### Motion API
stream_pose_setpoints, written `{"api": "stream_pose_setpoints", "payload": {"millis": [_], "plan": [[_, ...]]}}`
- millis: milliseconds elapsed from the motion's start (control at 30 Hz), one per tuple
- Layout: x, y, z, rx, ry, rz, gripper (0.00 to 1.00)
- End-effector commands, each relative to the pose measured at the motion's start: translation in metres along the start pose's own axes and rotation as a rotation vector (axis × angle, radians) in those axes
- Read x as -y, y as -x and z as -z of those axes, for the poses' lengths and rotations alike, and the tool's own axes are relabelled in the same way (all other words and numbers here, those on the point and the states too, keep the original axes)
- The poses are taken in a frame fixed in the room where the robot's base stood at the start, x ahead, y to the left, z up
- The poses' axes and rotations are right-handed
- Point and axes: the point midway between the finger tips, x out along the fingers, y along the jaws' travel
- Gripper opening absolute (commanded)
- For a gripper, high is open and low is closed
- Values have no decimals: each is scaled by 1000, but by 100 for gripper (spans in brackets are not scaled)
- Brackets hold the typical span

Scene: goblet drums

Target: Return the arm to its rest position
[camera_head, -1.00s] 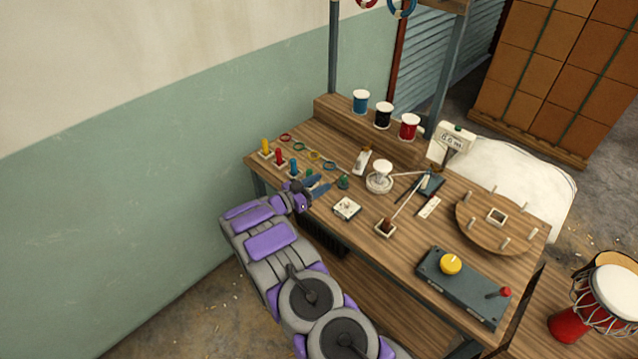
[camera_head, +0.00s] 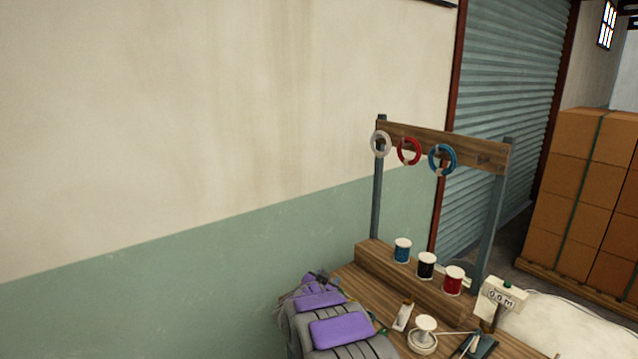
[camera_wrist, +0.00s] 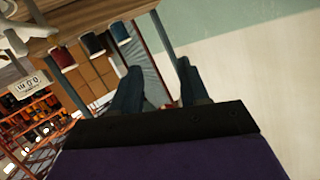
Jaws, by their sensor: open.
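My purple and grey arm (camera_head: 340,331) shows at the bottom of the head view, in front of the workbench's left side. Its front end is seen from behind, so the jaws are hidden there. In the wrist view my gripper (camera_wrist: 160,85) shows two dark fingers spread apart, with nothing between them. The wrist view looks upside down, with the bench (camera_wrist: 80,14) at its top. I cannot see any contact between the gripper and the bench.
Blue (camera_head: 402,251), black (camera_head: 426,265) and red (camera_head: 453,281) spools stand on the bench's wooden step. A rack above carries white (camera_head: 380,144), red (camera_head: 409,151) and blue (camera_head: 442,159) rings. The wall (camera_head: 180,270) lies left; boxes (camera_head: 585,190) stand right.

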Motion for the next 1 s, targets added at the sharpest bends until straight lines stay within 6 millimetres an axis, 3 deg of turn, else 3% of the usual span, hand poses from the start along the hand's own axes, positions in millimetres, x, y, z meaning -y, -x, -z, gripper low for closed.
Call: {"api": "stream_pose_setpoints", "payload": {"millis": [133,300,533,767,1000], "plan": [[19,30,25,110,6,137,44],[28,75,37,256,40,269,44],[14,151,42,464,118,391,44],[-33,237,33,687,223,435,44],[-110,332,15,929,343,394,44]]}}
